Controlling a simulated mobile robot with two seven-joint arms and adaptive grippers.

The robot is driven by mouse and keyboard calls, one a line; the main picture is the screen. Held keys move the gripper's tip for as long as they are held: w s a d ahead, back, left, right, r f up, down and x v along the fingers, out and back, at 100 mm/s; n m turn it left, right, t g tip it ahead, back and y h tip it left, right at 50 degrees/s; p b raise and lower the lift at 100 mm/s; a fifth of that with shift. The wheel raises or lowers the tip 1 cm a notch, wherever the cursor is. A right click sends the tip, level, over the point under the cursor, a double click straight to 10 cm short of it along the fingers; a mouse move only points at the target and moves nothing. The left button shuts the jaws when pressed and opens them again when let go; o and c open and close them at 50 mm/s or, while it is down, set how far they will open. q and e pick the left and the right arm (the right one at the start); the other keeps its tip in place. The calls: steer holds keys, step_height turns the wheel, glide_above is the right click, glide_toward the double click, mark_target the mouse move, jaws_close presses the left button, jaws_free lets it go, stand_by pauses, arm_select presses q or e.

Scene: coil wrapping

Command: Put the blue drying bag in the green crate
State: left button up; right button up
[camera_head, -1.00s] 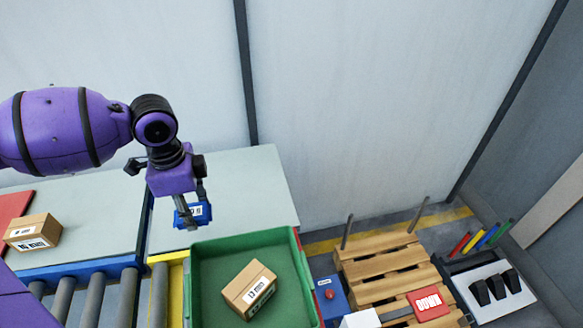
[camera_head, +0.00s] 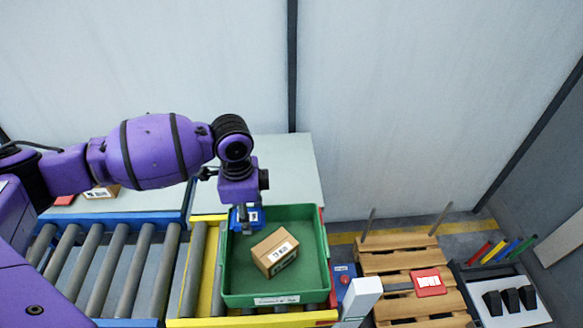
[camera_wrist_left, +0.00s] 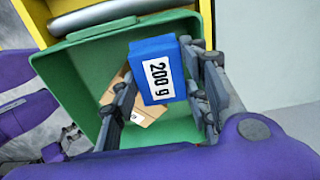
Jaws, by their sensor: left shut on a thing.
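The blue drying bag (camera_wrist_left: 152,62) has a white label reading 200 g. My left gripper (camera_wrist_left: 165,85) is shut on it, with a finger on each side. In the head view the bag (camera_head: 252,215) and the left gripper (camera_head: 245,218) are at the back left part of the green crate (camera_head: 312,290). The bag is over the crate; I cannot tell its exact height. The crate also shows below the bag in the left wrist view (camera_wrist_left: 85,75). My right gripper is not in view.
A cardboard box (camera_head: 275,251) lies in the crate and partly shows behind the bag in the wrist view. The crate stands at the roller conveyor's yellow end (camera_head: 190,300).

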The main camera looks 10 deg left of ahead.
arm_select(q)
glide_above(252, 240)
step_height(252, 240, down, 5)
steer(key=shift+r, duration=0.1)
steer(key=shift+f, duration=0.8)
step_height(252, 240, down, 2)
steer(key=shift+f, duration=0.25)
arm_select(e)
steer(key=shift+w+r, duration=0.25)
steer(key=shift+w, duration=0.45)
arm_select(q)
steer(key=o, duration=0.9)
steer(key=shift+f, duration=0.1)
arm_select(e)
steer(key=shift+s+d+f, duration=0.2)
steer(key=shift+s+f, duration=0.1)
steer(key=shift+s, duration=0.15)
